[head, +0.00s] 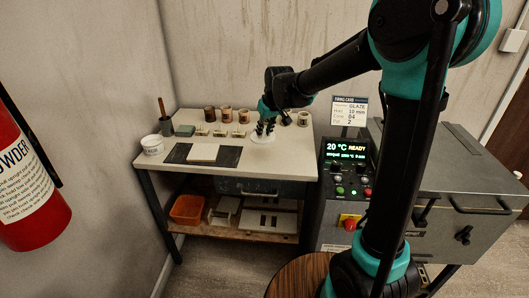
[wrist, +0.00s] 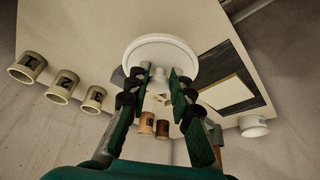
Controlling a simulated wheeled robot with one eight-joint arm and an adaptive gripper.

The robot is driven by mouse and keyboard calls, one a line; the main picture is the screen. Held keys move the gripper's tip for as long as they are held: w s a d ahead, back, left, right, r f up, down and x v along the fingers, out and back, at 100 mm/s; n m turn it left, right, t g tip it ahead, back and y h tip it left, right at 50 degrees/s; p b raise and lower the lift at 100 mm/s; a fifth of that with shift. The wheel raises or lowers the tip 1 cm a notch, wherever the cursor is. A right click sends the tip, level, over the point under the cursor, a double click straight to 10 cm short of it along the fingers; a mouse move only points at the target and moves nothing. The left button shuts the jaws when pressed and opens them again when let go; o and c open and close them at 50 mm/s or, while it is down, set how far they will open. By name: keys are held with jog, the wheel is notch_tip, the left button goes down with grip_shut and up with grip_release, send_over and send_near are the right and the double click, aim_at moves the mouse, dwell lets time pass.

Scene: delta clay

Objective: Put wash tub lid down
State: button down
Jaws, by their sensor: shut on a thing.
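A round white lid (head: 265,140) is near the right part of the worktable, in the head view. In the wrist view the lid (wrist: 139,49) is a pale disc with a raised rim and a small knob (wrist: 158,73) in its middle. My gripper (head: 265,125) is directly over the lid, and its fingers (wrist: 158,78) are shut on the knob from both sides. The lid looks about level and close to the tabletop. I cannot tell whether its underside touches the table. The tabletop under it is hidden.
On the worktable (head: 265,160), a dark mat (head: 232,157) with a white slab (head: 203,152) lies left of the lid. A small white tub (head: 152,145) stands at the left edge. Several cups (head: 226,114) line the back. A kiln (head: 440,180) stands to the right.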

notch_tip(320, 180, down, 10)
jog(key=shift+r, duration=0.15)
dwell(0.3)
jog(key=c, duration=1.3)
grip_release()
jog(key=shift+c, duration=0.2)
jog(key=v, duration=1.2)
jog(key=s+d+f+m, duration=0.2)
jog(key=s+d+f, duration=0.2)
jog(key=s+d, duration=0.3)
jog(key=s+d+f+m+h, duration=0.1)
jog(key=s+d+f, duration=0.3)
jog(key=s+d, duration=0.4)
jog(key=s+d+f+m+h, duration=0.1)
jog(key=s+d+f+m, duration=0.2)
jog(key=s+d, duration=0.4)
jog(key=shift+s+d+f, duration=0.2)
jog(key=shift+d+f, duration=0.25)
jog(key=shift+f, duration=0.4)
